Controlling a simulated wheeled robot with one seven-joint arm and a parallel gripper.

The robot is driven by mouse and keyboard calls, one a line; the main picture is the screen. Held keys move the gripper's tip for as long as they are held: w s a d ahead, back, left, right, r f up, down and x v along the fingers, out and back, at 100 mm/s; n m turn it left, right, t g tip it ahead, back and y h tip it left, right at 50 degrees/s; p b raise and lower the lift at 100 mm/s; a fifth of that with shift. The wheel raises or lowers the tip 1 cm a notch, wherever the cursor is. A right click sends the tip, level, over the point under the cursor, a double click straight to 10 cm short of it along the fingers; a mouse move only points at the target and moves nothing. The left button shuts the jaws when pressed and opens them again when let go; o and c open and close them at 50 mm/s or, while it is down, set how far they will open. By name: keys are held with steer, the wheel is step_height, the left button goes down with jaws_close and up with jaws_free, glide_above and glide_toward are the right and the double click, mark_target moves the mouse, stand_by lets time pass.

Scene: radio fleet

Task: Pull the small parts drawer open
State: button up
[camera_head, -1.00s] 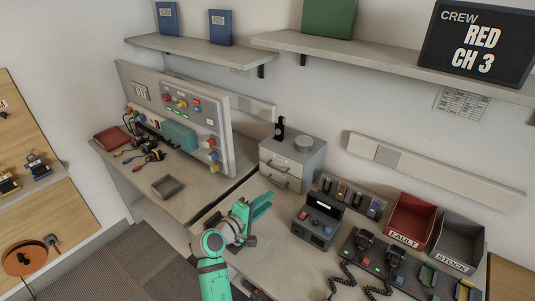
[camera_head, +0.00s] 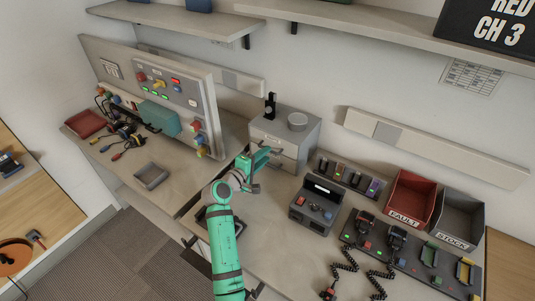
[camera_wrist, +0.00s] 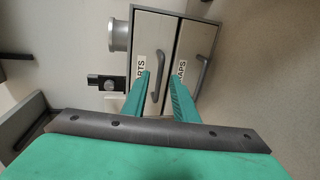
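The grey small parts cabinet (camera_head: 312,133) stands on the bench against the wall. In the wrist view it lies sideways, with two drawers that look shut. The parts drawer (camera_wrist: 150,32) carries a label (camera_wrist: 141,68) reading "ARTS", its start hidden by a finger. Its bar handle (camera_wrist: 159,65) lies between my fingertips. The other drawer (camera_wrist: 196,40) has its own handle (camera_wrist: 203,72) and a label ending in "APS". My gripper (camera_wrist: 163,76) is open, one finger on each side of the parts handle. It also shows in the head view (camera_head: 268,157), in front of the cabinet. I cannot tell whether it touches the handle.
A round grey tin (camera_head: 298,121) and a black object (camera_head: 270,105) stand on the cabinet. A radio unit (camera_head: 316,206) sits to the right of my arm. A red bin (camera_head: 408,199) and a grey bin (camera_head: 460,220) stand farther right. A panel board (camera_head: 150,85) rises at left.

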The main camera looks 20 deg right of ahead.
steer(key=x, duration=0.2)
steer(key=shift+d, duration=0.4)
steer(key=c, duration=0.6)
steer(key=shift+a, duration=0.1)
jaws_close()
steer(key=shift+w+a, duration=0.1)
steer(key=shift+a, duration=0.1)
stand_by(0.3)
